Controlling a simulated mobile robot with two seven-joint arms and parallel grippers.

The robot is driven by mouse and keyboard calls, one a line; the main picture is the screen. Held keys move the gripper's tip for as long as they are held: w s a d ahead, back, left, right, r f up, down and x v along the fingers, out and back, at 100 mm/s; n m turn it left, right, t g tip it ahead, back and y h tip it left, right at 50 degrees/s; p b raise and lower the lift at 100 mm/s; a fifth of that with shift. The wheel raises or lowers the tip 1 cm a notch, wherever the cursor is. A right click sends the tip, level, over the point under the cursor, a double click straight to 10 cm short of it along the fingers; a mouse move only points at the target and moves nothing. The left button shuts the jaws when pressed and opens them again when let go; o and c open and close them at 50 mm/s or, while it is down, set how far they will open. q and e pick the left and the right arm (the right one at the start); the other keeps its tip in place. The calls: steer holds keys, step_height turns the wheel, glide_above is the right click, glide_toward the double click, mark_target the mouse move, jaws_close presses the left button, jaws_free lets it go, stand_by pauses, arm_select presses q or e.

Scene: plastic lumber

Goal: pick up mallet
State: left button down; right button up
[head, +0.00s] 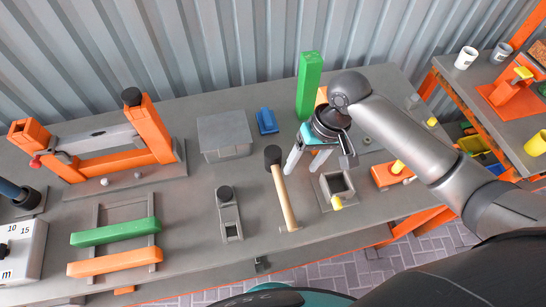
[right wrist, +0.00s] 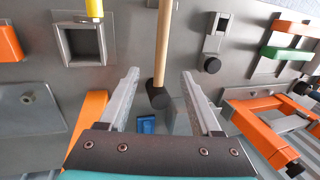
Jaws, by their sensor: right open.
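The mallet has a black head (head: 272,155) and a pale wooden handle (head: 284,200). In the head view it lies on the grey workbench (head: 190,245), its handle pointing toward the front edge. My right gripper (head: 303,171) is open and empty, just right of the mallet's head, with its fingers pointing down. In the right wrist view, the handle (right wrist: 163,45) and black head (right wrist: 158,96) show between the spread fingers of the right gripper (right wrist: 160,78), touching neither as far as I can tell. My left gripper is not in view.
A grey square socket block (head: 336,190) stands right of the mallet, and a grey fixture with a black knob (head: 230,215) stands left. A tall green block (head: 309,80) and a blue piece (head: 266,121) are behind. Green (head: 115,232) and orange (head: 115,262) bars lie farther left.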

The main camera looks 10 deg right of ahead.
steer(key=x, duration=0.4)
steer(key=b, duration=0.1)
glide_above(285, 194)
steer(key=d, duration=0.1)
step_height(285, 194, down, 5)
steer(key=shift+d+r, duration=0.15)
steer(key=shift+r, duration=0.1)
steer(key=x, duration=0.3)
steer(key=shift+f+b, duration=0.3)
steer(key=shift+a+f, duration=0.2)
steer(key=shift+f, duration=0.25)
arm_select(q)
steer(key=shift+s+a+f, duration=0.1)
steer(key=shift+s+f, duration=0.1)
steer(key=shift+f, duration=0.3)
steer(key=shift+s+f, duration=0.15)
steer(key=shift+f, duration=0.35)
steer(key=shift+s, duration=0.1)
arm_select(e)
steer(key=shift+c, duration=0.6)
jaws_close()
